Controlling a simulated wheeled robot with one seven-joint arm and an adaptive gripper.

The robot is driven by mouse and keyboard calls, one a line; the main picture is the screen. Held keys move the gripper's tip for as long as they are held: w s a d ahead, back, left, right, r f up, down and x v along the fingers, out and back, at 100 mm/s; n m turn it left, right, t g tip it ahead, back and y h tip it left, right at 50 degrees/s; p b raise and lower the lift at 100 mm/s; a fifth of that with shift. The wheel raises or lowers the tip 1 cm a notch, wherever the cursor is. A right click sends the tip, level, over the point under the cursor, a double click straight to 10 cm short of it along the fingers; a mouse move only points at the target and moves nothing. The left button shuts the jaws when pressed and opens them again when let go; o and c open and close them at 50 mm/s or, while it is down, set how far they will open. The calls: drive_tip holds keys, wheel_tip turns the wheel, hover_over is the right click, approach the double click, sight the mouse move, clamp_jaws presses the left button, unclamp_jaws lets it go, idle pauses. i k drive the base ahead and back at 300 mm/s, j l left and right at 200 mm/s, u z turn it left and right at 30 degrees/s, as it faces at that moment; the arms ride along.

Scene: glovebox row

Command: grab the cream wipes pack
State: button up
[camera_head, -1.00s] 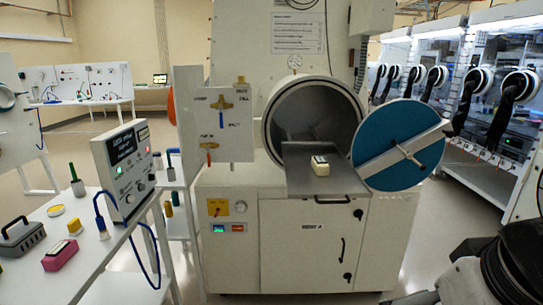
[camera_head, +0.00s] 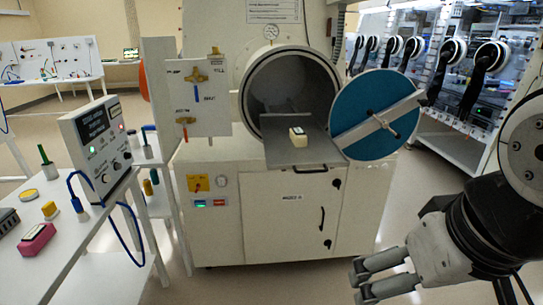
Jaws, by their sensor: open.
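The cream wipes pack (camera_head: 298,135), a small cream block with a dark-and-white label on top, lies on the grey sliding tray (camera_head: 285,157) at the mouth of the round chamber (camera_head: 290,85). My gripper (camera_head: 360,279) is at the lower right, its fingers pointing left. It is open and empty, nearer to me than the tray and well apart from the pack.
The blue round door (camera_head: 375,105) stands swung open right of the tray, with a bar and handle across it. A white bench (camera_head: 85,240) at left holds a control box (camera_head: 100,150) and a pink pack (camera_head: 37,238). Floor before the cabinet is clear.

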sight(300, 139)
drive_tip(key=i+z, duration=0.15)
drive_tip(key=i, duration=0.35)
drive_tip(key=i+j+z, duration=0.1)
drive_tip(key=i, duration=0.4)
drive_tip(key=i+j+z, duration=0.15)
drive_tip(key=i, duration=0.35)
drive_tip(key=i+j+z, duration=0.15)
drive_tip(key=i, duration=0.3)
drive_tip(key=j, duration=0.1)
